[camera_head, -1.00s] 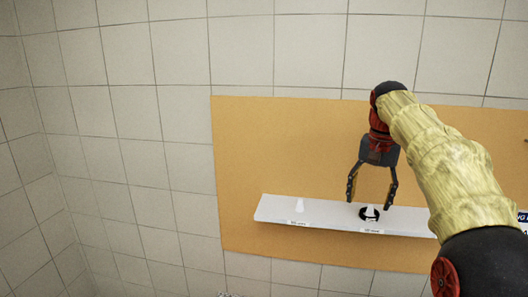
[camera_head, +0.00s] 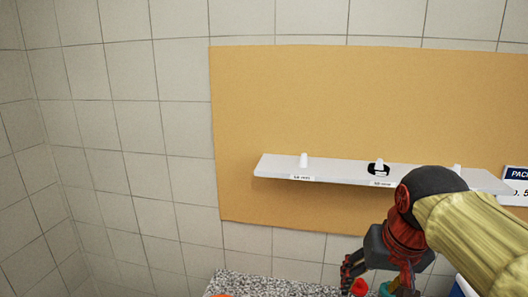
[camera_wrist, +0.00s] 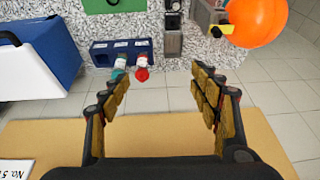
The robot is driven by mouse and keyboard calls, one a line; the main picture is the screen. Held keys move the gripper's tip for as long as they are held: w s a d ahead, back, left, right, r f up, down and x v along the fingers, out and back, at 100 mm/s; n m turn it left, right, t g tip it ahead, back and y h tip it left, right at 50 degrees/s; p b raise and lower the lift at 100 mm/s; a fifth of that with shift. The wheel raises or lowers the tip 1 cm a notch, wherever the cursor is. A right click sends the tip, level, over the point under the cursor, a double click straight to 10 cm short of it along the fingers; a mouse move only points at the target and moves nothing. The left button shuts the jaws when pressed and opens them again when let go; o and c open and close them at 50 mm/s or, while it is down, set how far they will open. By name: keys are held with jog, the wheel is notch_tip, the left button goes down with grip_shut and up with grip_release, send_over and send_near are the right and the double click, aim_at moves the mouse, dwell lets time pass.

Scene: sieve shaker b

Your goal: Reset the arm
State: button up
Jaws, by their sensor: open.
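My gripper (camera_head: 376,284) hangs low at the right of the head view, its fingers pointing down and partly cut off by the frame edge. In the wrist view my gripper (camera_wrist: 160,85) is open, with nothing between its dark, yellow-padded fingers. It is below and apart from the white shelf (camera_head: 335,171) on the wooden board. A black ring (camera_head: 371,168) sits around the middle white peg on the shelf.
A speckled counter (camera_wrist: 190,45) carries a blue rack (camera_wrist: 103,52) with red-capped and teal-capped bottles, and an orange ball-like object (camera_wrist: 257,20). A blue-and-white box (camera_wrist: 40,45) is at left. White pegs (camera_head: 304,160) stand on the shelf. Tiled floor is clear.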

jog(key=s+a+f+n+b, duration=0.1)
jog(key=s+f+b, duration=0.2)
jog(key=f, duration=0.6)
jog(key=s+a+f+n+t+b, duration=0.1)
jog(key=s+f+b, duration=0.3)
jog(key=s+f, duration=0.4)
notch_tip(320, 180, down, 2)
jog(key=shift+s+f, duration=0.1)
jog(key=shift+s, duration=0.15)
